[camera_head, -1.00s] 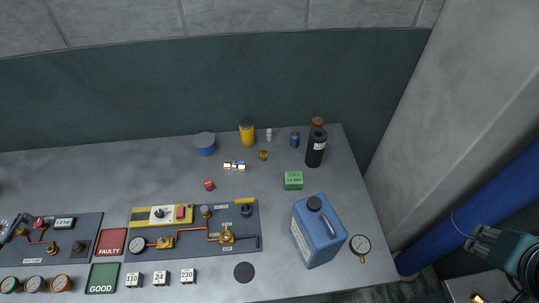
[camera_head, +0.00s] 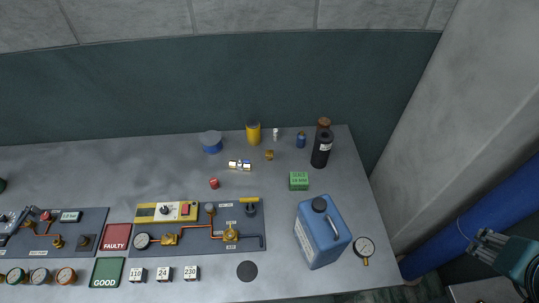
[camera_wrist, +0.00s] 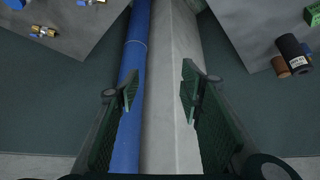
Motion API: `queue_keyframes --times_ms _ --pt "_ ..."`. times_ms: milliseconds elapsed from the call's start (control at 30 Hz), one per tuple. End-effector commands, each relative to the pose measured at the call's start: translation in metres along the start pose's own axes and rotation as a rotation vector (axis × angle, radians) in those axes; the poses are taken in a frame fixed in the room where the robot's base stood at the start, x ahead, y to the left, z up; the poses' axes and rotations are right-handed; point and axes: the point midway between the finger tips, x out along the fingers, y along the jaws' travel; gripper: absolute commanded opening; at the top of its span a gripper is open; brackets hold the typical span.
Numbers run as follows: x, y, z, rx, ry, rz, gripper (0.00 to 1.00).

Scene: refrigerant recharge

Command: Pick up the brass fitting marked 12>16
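A small brass fitting (camera_head: 269,155) stands near the back of the bench, right of a small group of brass and silver parts (camera_head: 240,165). No 12>16 marking is legible on any of them. In the wrist view, brass and silver parts (camera_wrist: 46,31) show at the top left; I cannot tell whether the fitting is among them. My gripper (camera_head: 484,243) is off the right side of the bench, far from the brass parts. In the wrist view, my gripper's fingers (camera_wrist: 160,92) are wide apart with nothing held between them.
A blue pipe (camera_wrist: 133,60) and a grey wall column lie beyond my fingers. On the bench stand a blue jug (camera_head: 322,232), a dark bottle (camera_head: 321,149), a green box (camera_head: 298,181), a yellow can (camera_head: 253,132) and a gauge (camera_head: 364,247). Piping panels fill the front left.

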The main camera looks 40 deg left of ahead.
Motion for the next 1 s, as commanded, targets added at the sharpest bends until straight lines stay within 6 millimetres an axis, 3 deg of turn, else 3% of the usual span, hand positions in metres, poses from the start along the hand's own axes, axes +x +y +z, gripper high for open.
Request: queue_keyframes --times_ms 267,467,1000 --pt "0.000 -0.003 -0.004 0.007 -0.005 -0.005 0.38" --pt "0.003 -0.016 -0.018 0.040 -0.024 -0.021 0.38" --pt "0.025 -0.091 -0.077 0.204 -0.135 -0.076 0.38"
